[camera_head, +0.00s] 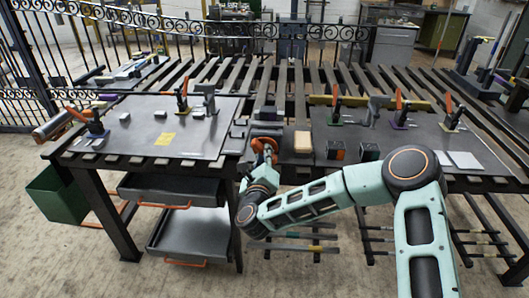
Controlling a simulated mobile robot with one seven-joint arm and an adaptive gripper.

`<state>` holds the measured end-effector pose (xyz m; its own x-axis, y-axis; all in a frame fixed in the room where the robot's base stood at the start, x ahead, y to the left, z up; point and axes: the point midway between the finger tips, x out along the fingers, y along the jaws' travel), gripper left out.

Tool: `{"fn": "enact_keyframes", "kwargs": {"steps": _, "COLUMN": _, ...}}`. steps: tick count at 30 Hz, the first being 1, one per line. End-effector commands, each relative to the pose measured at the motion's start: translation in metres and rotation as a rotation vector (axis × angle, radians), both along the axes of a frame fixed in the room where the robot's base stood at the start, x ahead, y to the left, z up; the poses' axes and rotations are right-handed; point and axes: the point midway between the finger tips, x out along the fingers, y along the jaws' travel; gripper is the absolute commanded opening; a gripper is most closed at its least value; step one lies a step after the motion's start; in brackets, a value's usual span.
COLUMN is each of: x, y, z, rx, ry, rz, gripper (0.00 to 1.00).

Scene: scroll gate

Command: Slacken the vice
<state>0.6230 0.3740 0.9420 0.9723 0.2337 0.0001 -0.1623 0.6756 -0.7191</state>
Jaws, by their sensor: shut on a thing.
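The vice (266,128) is a grey block-like body at the front edge of the workbench, near the middle of the view. An orange handle (263,143) sits at its front. My gripper (266,158) is at the end of my pale green arm, right at this orange handle, and is shut on it. My gripper is small here, and its fingers are partly hidden by the handle and my own wrist. The vice jaws are too small to tell how far apart they stand.
The slatted workbench carries a left metal plate (140,135) and a right metal plate (400,138), with several orange-handled clamps. A wooden block (302,141) and a dark box (335,149) stand right of the vice. Open drawers (190,233) and a green bin (55,196) are below left.

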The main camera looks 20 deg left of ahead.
Motion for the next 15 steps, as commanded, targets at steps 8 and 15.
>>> {"fn": "enact_keyframes", "kwargs": {"steps": 8, "x": 0.0000, "y": 0.0001, "z": -0.0005, "rx": -0.053, "ry": -0.014, "rz": 0.001, "gripper": 0.00}}
{"fn": "enact_keyframes", "kwargs": {"steps": 15, "x": -0.0002, "y": 0.0005, "z": -0.0004, "rx": -0.204, "ry": -0.053, "rz": 0.001, "gripper": 0.00}}
